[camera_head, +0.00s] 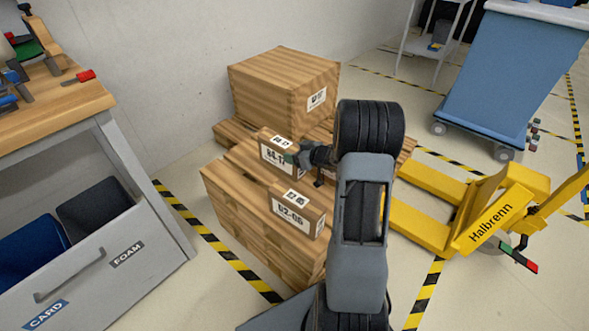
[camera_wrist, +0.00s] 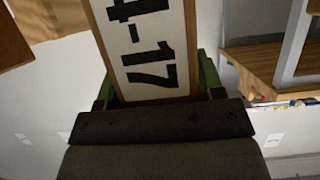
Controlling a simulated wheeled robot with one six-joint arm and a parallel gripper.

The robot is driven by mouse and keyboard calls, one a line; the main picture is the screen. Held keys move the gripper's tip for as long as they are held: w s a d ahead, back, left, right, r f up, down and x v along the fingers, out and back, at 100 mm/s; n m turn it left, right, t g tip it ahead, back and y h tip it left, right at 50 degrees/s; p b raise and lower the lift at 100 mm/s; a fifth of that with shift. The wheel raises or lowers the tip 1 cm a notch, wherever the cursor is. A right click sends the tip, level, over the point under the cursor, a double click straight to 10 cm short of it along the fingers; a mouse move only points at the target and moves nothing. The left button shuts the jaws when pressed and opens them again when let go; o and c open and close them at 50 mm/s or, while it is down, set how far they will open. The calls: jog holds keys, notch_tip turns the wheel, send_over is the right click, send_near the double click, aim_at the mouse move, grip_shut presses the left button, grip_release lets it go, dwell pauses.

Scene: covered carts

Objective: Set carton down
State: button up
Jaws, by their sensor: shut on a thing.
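My gripper (camera_head: 304,157) is shut on a wooden-looking carton (camera_head: 272,163), whose white label ends in "4-17". In the wrist view the same carton (camera_wrist: 147,45) sits between the green-sided fingers (camera_wrist: 158,92), its label facing the camera. In the head view the carton is over the wooden pallet stack (camera_head: 235,212), towards its back. I cannot tell whether its underside touches the top. A second small carton (camera_head: 290,219), with a label that seems to read "G2-06", rests on the stack's front right. My arm hides part of the stack's right side.
A large wooden box (camera_head: 268,90) stands behind the carton. A workbench (camera_head: 50,105) with tools and a drawer (camera_head: 85,265) is at left. A yellow pallet jack (camera_head: 500,213) and a blue covered cart (camera_head: 510,75) are at right. Striped floor tape (camera_head: 225,255) runs beside the stack.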

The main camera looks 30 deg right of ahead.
jog(key=shift+f+b, duration=1.15)
jog(key=shift+f, duration=1.5)
jog(key=o, duration=1.4)
jog(key=shift+f, duration=0.1)
